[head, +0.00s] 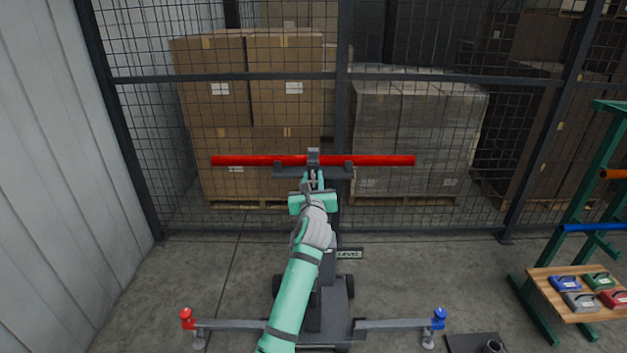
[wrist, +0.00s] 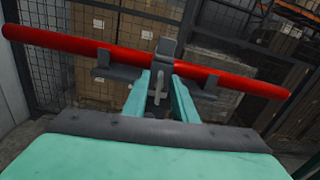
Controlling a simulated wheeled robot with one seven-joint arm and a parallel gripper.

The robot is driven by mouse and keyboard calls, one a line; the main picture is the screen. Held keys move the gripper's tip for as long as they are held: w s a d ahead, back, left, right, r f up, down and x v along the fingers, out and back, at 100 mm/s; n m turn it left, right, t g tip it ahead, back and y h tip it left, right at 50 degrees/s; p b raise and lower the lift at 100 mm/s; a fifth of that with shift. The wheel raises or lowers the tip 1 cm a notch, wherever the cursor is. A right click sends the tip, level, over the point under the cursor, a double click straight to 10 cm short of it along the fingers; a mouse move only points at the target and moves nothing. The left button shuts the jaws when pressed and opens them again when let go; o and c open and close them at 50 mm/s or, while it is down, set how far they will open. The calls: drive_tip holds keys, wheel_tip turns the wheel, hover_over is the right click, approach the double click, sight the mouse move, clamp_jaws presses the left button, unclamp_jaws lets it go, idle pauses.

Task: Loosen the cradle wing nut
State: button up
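A red bar (head: 240,160) lies level across the dark cradle (head: 285,173) on top of a grey stand. A grey clamp block (head: 313,156) sits over the bar's middle; it also shows in the wrist view (wrist: 166,48). Below it, the small grey wing nut (wrist: 158,86) shows in the wrist view, seen nearly edge-on. My gripper (head: 313,180) is in front of the cradle. In the wrist view its two teal fingers (wrist: 161,90) stand on either side of the wing nut, with a visible gap. The fingers appear open around it, not closed on it.
The stand has a base with a red-knobbed foot (head: 186,318) at left and a blue-knobbed foot (head: 439,318) at right. A small "LEVEL" sign (head: 349,254) is on the stand. A mesh fence (head: 415,76) stands behind. A green rack (head: 570,230) is at right.

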clamp_jaws()
